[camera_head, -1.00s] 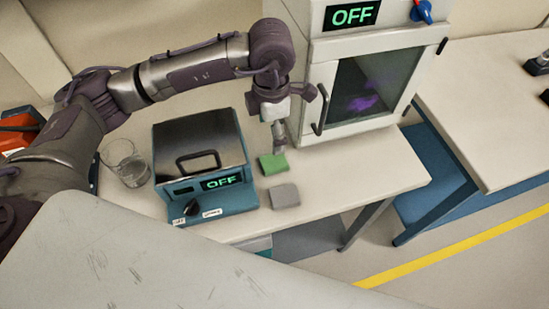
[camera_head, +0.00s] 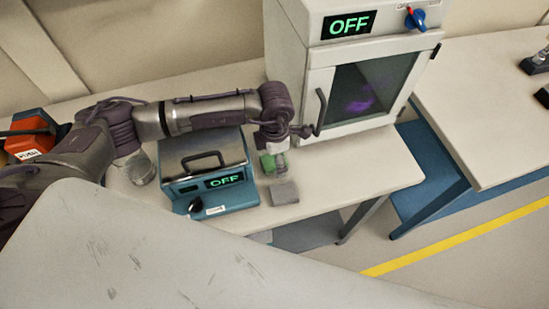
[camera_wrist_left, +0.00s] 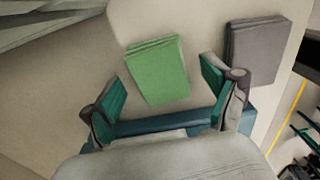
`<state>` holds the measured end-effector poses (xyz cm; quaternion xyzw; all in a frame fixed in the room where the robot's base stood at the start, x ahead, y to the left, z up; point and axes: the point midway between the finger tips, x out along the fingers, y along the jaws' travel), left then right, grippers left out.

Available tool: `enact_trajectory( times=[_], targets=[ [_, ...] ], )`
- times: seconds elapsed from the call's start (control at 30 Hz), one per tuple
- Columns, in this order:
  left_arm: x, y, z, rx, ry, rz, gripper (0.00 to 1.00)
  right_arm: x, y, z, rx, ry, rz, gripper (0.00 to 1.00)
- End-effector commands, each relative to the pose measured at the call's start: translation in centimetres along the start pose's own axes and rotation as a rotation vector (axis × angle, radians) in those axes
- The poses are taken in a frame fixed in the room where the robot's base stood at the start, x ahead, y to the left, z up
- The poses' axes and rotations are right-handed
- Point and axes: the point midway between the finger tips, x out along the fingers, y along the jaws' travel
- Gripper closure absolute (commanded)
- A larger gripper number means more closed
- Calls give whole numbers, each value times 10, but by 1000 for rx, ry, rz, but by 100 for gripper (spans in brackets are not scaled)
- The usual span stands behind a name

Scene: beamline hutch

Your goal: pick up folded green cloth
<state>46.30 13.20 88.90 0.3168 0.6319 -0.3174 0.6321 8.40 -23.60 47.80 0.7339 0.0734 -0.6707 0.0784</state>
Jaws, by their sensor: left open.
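The folded green cloth (camera_wrist_left: 157,72) lies flat on the pale bench top, between and just beyond the fingertips in the left wrist view. In the head view the green cloth (camera_head: 267,164) is partly hidden by my left gripper (camera_head: 276,157), which points down over it. My left gripper also shows in the left wrist view (camera_wrist_left: 158,94), with its two fingers spread wide and nothing between them. My right gripper is in neither view.
A folded grey cloth (camera_head: 284,193) lies close beside the green one. A teal bath with a lid and an OFF display (camera_head: 208,170) stands left of it, with a glass beaker (camera_head: 141,168) farther left. A white oven (camera_head: 366,75) stands behind right.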

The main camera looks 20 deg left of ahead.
Motion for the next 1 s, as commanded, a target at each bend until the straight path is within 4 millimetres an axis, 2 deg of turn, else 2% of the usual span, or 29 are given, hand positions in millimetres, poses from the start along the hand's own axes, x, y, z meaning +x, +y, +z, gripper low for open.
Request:
enact_trajectory(
  times=[0.1, 0.13, 0.4, 0.47, 0.5, 0.77, 1.0],
  targets=[
    [0, 0, 0, 0, 0, 0, 14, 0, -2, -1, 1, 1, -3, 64],
    [0, 0, 0, 0, 0, 0, 17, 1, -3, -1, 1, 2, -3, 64],
    [0, 0, 0, 0, 0, 0, 62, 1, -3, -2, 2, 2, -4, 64],
    [0, 0, 0, -1, 0, 1, 62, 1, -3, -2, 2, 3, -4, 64],
    [0, 0, 0, -1, 0, 1, 65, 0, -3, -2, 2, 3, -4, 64],
    [-2, 1, 0, -1, 0, 1, 66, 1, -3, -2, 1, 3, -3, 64],
    [-22, 1, 0, -1, -1, 2, 66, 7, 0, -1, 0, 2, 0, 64]
  ],
)
